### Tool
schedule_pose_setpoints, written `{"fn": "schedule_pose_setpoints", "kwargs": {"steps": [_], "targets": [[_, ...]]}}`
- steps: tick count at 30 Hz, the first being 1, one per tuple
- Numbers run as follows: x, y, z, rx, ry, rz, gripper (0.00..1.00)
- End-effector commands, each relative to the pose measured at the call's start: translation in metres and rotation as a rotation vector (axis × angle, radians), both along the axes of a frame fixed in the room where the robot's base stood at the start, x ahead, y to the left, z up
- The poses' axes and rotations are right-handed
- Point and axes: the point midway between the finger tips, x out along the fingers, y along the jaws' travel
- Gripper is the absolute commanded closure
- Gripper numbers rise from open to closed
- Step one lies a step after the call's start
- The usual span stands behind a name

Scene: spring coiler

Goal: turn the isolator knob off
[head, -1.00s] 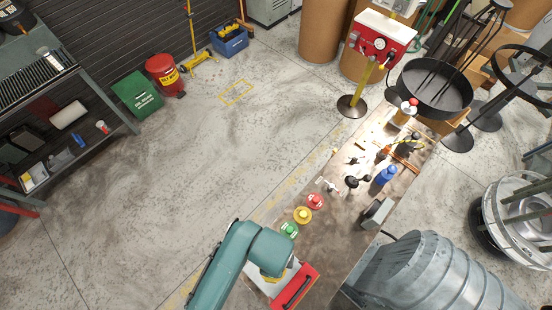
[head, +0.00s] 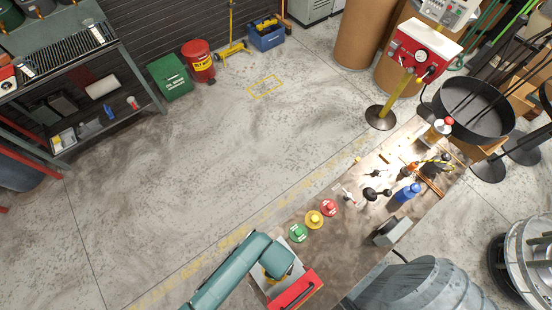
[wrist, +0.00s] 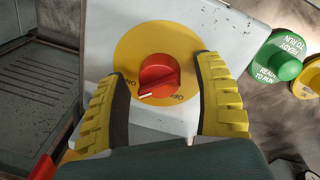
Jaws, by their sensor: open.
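The isolator knob (wrist: 158,76) is red and sits on a round yellow plate (wrist: 150,37) on a pale grey box (wrist: 228,40) in the wrist view. A white mark on the knob points down and left, towards the ON lettering. The OFF lettering is at the lower right of the plate. My gripper (wrist: 163,70) is open, with one yellow finger on each side of the knob and visible gaps between. In the head view my arm covers most of the knob's box (head: 256,289), and the knob cannot be made out.
Green (head: 298,233), yellow (head: 314,219) and red (head: 329,208) buttons stand on the bench beyond the box. A red box (head: 296,290) with a dark handle is close to the right of my arm. A blue bottle (head: 407,193) stands farther along.

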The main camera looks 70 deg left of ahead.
Motion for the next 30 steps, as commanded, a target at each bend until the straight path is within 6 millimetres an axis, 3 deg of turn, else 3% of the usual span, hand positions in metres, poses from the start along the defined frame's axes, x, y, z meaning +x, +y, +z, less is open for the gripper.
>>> {"fn": "schedule_pose_setpoints", "kwargs": {"steps": [5,15,16,30], "targets": [[0.0000,-0.0001,0.0003,0.000,0.000,0.000,0.31],[-0.0002,-0.0001,0.0005,0.000,0.000,0.000,0.96],[-0.0002,-0.0001,0.0005,0.000,0.000,0.000,0.99],[-0.0001,0.0000,0.0022,-0.001,0.001,0.057,0.99]]}}
